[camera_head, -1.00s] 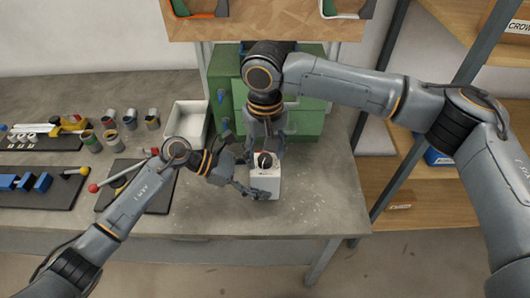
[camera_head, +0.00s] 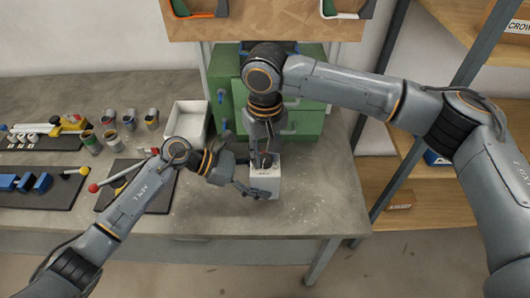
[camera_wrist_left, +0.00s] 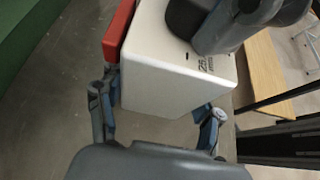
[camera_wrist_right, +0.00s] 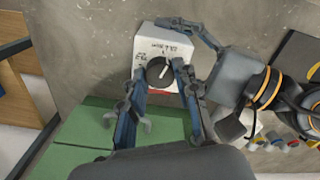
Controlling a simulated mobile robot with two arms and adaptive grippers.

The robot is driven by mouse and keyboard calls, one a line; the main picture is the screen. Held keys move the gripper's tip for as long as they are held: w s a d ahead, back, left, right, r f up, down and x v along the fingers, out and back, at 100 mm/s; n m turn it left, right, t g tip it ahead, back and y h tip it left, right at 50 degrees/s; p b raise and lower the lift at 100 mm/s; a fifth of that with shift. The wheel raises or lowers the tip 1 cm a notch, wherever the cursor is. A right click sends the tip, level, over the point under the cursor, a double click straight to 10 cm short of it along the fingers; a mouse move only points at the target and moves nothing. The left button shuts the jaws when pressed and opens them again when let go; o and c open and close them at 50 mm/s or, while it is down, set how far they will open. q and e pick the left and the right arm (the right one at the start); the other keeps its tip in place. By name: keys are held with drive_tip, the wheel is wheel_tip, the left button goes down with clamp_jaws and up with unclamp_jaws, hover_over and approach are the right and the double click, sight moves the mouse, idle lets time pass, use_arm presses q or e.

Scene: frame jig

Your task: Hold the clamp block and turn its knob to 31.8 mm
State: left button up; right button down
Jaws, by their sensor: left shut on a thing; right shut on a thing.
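The clamp block (camera_head: 271,182) is a white box near the bench's front edge, with dark print on top and a red part on one side (camera_wrist_left: 118,28). The print partly reads "25" in the left wrist view, the rest unreadable. Its round dark knob (camera_wrist_right: 158,72) has a white pointer line. My left gripper (camera_head: 257,190) is shut on the block, with a finger showing on either side in the left wrist view. My right gripper (camera_wrist_right: 161,76) comes from above, shut on the knob with its fingers on either side of it. In the head view it partly hides the knob.
A green drawer cabinet (camera_head: 305,118) stands behind the block. A white open bin (camera_head: 188,119), several small cans (camera_head: 110,137) and tool mats (camera_head: 37,188) lie left. Bare bench (camera_head: 310,205) is free to the right and front.

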sight(265, 158)
use_arm(q)
drive_tip(key=shift+f, duration=0.1)
use_arm(e)
drive_tip(key=n, duration=0.5)
drive_tip(key=shift+n, duration=0.3)
drive_tip(key=n, duration=1.5)
drive_tip(key=shift+a+n, duration=0.1)
drive_tip(key=shift+n, duration=0.2)
drive_tip(key=shift+s, duration=0.1)
drive_tip(key=c, duration=1)
unclamp_jaws()
wheel_tip(265, 158, up, 12)
drive_tip(key=shift+r, duration=0.1)
